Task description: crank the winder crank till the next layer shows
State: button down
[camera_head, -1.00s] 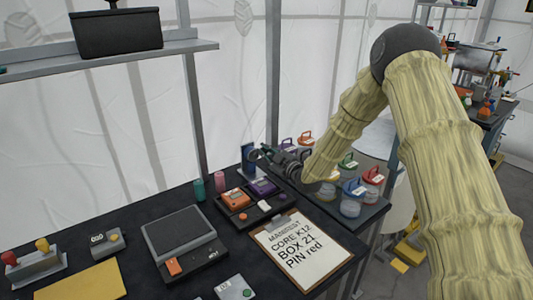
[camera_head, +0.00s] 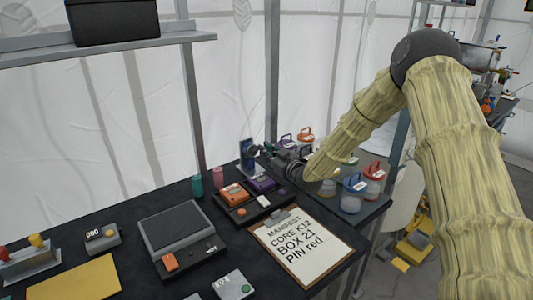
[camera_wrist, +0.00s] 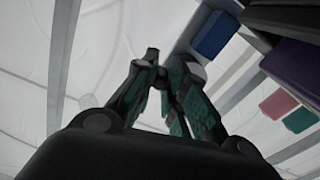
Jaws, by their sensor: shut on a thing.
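The winder appears as a small upright blue unit (camera_head: 245,155) at the far edge of the black bench, beside the tent wall. My gripper (camera_head: 257,150) reaches it from the right, its fingers just beside the blue unit. In the wrist view my gripper (camera_wrist: 160,72) has its dark green fingers closed together on a small dark piece, apparently the crank's handle (camera_wrist: 152,54). The fingers hide most of the crank. No layer or layer marking on the winder can be read in either view.
A black tray with an orange unit (camera_head: 233,193) and a purple unit (camera_head: 263,183) lies just in front of the winder. Lidded jars (camera_head: 352,196) sit below my forearm. A clipboard (camera_head: 302,245) lies nearer.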

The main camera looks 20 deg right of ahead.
jog(key=shift+f+m, duration=0.2)
jog(key=shift+m, duration=0.3)
jog(key=c, duration=1.4)
grip_release()
jog(key=shift+s+d, duration=0.1)
jog(key=shift+s, duration=0.05)
jog(key=v, duration=1.1)
jog(key=shift+s+d, duration=0.1)
jog(key=shift+s, duration=0.25)
jog(key=shift+f, duration=0.1)
